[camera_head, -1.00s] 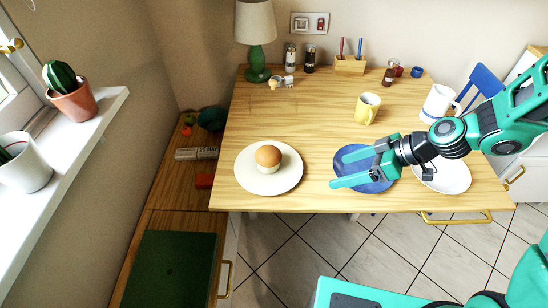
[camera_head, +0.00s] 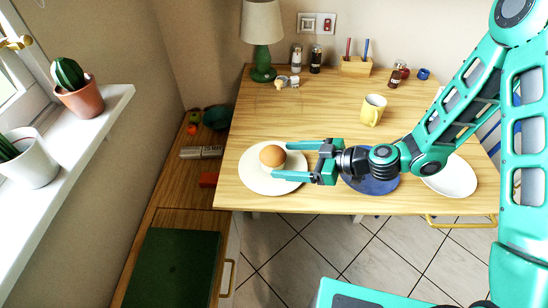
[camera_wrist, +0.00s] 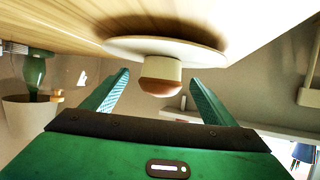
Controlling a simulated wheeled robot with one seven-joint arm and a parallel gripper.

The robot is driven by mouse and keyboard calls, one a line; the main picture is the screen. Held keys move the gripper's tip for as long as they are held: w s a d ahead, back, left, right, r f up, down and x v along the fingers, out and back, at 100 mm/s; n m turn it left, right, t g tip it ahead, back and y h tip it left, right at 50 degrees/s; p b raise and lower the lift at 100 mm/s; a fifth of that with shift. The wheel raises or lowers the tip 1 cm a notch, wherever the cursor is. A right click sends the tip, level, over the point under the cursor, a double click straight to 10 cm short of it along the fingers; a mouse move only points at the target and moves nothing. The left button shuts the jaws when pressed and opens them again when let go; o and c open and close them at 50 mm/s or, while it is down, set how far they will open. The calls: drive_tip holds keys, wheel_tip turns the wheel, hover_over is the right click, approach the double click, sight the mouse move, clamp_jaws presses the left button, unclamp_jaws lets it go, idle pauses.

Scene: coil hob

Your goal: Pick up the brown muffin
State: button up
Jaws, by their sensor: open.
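The brown muffin (camera_head: 272,155) has a rounded brown top and a pale base. It sits on a white plate (camera_head: 262,184) at the left of the table. My gripper (camera_head: 284,159) is open and level, reaching in from the right over the plate, its fingertips close to the muffin. In the wrist view the muffin (camera_wrist: 160,88) lies ahead, between the two spread fingers and slightly beyond their tips. The picture there is turned, with the plate (camera_wrist: 163,46) above the muffin. I cannot tell whether either finger touches it.
A blue plate (camera_head: 376,186) lies under my wrist, with a white plate (camera_head: 450,178) to its right. A yellow mug (camera_head: 373,110) stands behind. A green lamp (camera_head: 262,62) and shakers stand at the back. The table middle is clear.

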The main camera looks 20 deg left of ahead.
sight(273, 159)
drive_tip(key=shift+x, duration=2.65)
drive_tip(key=shift+s+r, duration=0.1)
drive_tip(key=c, duration=1.1)
